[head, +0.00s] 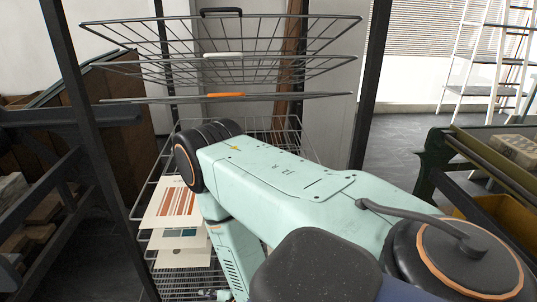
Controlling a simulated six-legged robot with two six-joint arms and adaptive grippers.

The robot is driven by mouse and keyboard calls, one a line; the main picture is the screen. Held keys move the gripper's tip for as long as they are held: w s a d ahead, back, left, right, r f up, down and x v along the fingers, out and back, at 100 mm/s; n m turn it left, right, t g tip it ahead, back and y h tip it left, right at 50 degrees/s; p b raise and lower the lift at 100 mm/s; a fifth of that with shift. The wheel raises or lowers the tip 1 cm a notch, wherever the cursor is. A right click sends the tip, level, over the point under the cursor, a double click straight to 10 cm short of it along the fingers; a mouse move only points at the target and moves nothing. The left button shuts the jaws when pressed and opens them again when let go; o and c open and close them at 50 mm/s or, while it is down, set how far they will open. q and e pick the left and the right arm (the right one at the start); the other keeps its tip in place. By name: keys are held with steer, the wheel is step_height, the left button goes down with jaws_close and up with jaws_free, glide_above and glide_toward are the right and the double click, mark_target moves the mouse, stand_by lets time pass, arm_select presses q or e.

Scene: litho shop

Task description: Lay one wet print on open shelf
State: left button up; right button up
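A wire drying rack stands in front of me. Its upper shelves are tilted up and bear a black handle (221,12), a white handle (223,55) and an orange handle (226,95). Below them is a lower wire shelf (290,137), partly behind my arm. A print with orange-red stripes (172,215) shows at the rack's lower left. A print with teal blocks (160,240) and a pale print (172,260) show beneath it. My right arm crosses the rack from the right and bends down, hiding much of the lower shelves.
Dark rack posts (95,130) and (370,85) stand on both sides. A dark frame with wooden pieces (45,205) is at left. A green machine (440,165) is at right, with a white ladder (480,60) behind it. Grey floor (400,130) shows between.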

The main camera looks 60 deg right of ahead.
steer(key=s+a+m+g, duration=0.2)
steer(key=s+m+g, duration=0.3)
steer(key=s, duration=0.6)
steer(key=s+a+m+g, duration=0.2)
steer(key=s+m+g, duration=0.3)
steer(key=s, duration=0.6)
steer(key=shift+a+f+g, duration=0.25)
steer(key=shift+a+g, duration=0.05)
steer(key=shift+s+r, duration=0.1)
steer(key=shift+r, duration=0.05)
steer(key=shift+r+p, duration=0.6)
steer(key=shift+p, duration=0.1)
steer(key=shift+s, duration=0.1)
